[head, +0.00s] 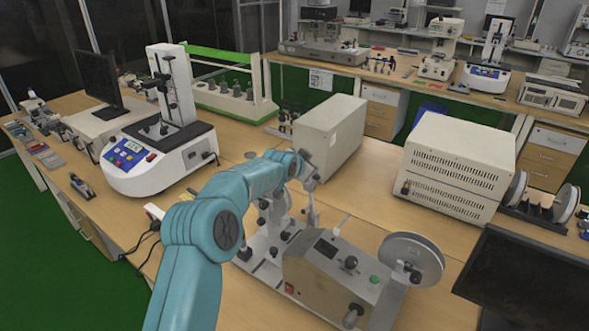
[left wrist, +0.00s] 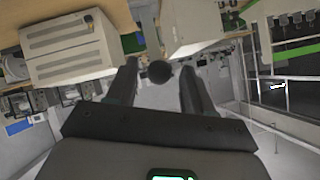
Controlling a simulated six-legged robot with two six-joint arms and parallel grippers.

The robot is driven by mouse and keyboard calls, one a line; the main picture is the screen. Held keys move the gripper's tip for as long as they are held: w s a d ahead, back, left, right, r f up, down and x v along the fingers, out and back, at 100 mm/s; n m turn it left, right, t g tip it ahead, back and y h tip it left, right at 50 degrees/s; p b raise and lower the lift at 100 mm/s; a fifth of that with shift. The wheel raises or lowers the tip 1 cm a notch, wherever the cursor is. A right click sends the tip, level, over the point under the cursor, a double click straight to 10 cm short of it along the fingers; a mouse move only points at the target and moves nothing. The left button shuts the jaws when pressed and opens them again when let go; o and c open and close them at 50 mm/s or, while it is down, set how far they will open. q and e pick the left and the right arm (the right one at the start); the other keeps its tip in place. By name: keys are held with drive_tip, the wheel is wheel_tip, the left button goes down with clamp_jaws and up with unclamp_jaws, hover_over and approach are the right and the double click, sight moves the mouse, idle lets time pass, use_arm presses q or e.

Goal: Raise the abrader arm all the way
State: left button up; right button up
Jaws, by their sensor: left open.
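The abrader (head: 325,265) stands on the bench at the lower middle of the head view, with a control panel and a pale disc (head: 411,258) at its right. My teal left arm reaches over it from the lower left. My left gripper (head: 306,172) is small there, above the abrader's back part. In the left wrist view the gripper (left wrist: 159,66) is open. A dark round knob (left wrist: 160,74) shows between its fingers, with a gap on both sides. A grey metal bar (left wrist: 146,28), seemingly the abrader arm, runs up from the knob. My right gripper is not in view.
A beige box (head: 330,135) stands close behind my left gripper. A larger vented box (head: 457,170) is to the right. A white tester (head: 160,150) is to the left. A dark monitor (head: 530,280) fills the lower right corner. Bench between the boxes is clear.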

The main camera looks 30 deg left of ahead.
use_arm(q)
drive_tip(key=b+v, duration=0.5)
drive_tip(key=v, duration=0.8)
drive_tip(key=shift+s+b, duration=0.35)
drive_tip(key=shift+b, duration=0.05)
drive_tip(key=shift+w, duration=0.1)
drive_tip(key=shift+d+r, duration=0.1)
